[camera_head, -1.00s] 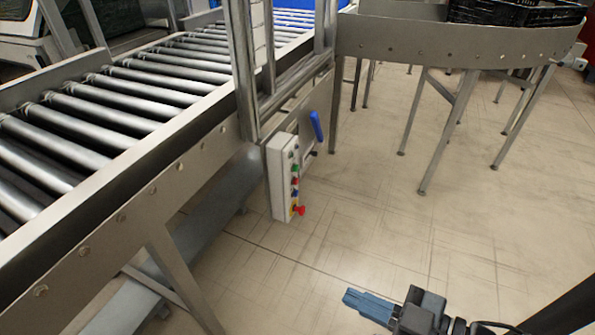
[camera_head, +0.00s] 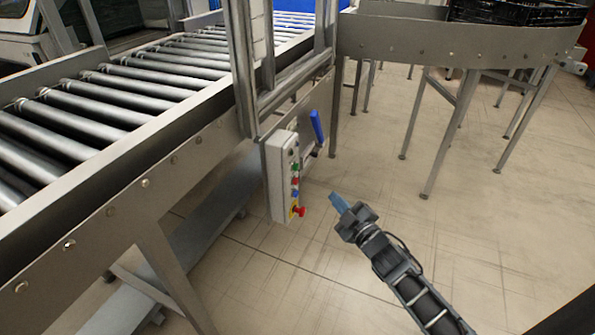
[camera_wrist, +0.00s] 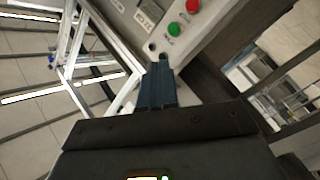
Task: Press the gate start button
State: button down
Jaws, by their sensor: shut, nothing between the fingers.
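The control box (camera_head: 279,178) is a pale upright box on the conveyor's side frame. Its face carries a green button (camera_head: 295,168), a red button (camera_head: 295,181), a blue button (camera_head: 295,194) and a red knob on yellow (camera_head: 300,211). My gripper (camera_head: 337,202) is shut and empty, to the right of the box and apart from it in the head view. In the wrist view, the shut fingers (camera_wrist: 158,75) point toward the panel, with the green button (camera_wrist: 173,29) and red button (camera_wrist: 193,6) just beyond them. The labels are too small to read.
The roller conveyor (camera_head: 120,95) runs along the left, with a metal gate frame (camera_head: 245,70) above the box. A blue handle (camera_head: 317,127) sticks out beside the box. A curved conveyor (camera_head: 440,42) with legs bears a black crate (camera_head: 515,10). Open floor lies at the right.

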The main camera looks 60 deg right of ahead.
aim_at(296, 167)
jog(key=w+d+f+m+g+h+b, duration=0.1)
jog(key=w+d+h, duration=0.1)
jog(key=d, duration=0.6)
jog(key=shift+w+d+f+h, duration=0.3)
jog(key=shift+w+f, duration=0.05)
jog(key=shift+w, duration=0.4)
jog(key=shift+w, duration=0.1)
jog(key=w+b, duration=0.3)
jog(key=w, duration=0.5)
jog(key=shift+w+a+b, duration=0.3)
jog(key=shift+w+a, duration=0.05)
dwell(1.1)
jog(key=shift+w+b, duration=0.35)
jog(key=shift+w, duration=0.05)
